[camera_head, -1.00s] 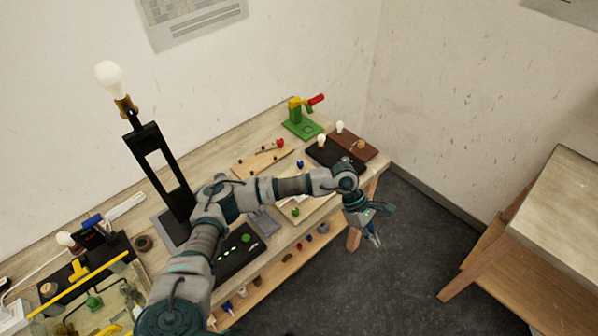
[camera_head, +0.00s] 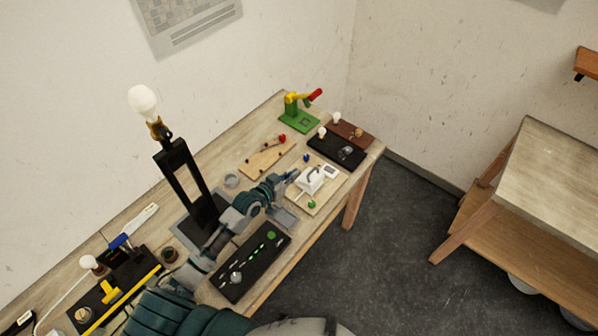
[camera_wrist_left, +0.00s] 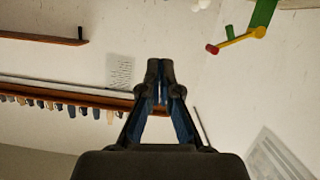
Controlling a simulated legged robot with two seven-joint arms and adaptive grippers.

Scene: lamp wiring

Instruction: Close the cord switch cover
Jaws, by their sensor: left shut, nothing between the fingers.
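A white box-like piece with a dark-edged raised part (camera_head: 312,180) sits on a pale wooden board (camera_head: 325,198) near the table's front edge; it may be the cord switch, but it is too small to tell how its cover stands. My left gripper (camera_head: 291,175) is just left of this white piece, and I cannot tell whether it touches it. In the left wrist view the gripper (camera_wrist_left: 158,68) has its fingertips together with nothing between them. That view faces walls and shelves, and the white piece is not clear in it. My right gripper is not in view.
A black lamp stand with a bulb (camera_head: 185,180) rises left of my arm. A black panel with green lights (camera_head: 250,262) lies at the front. A black bulb board (camera_head: 335,152) and a green stand with a red handle (camera_head: 298,118) are farther back.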

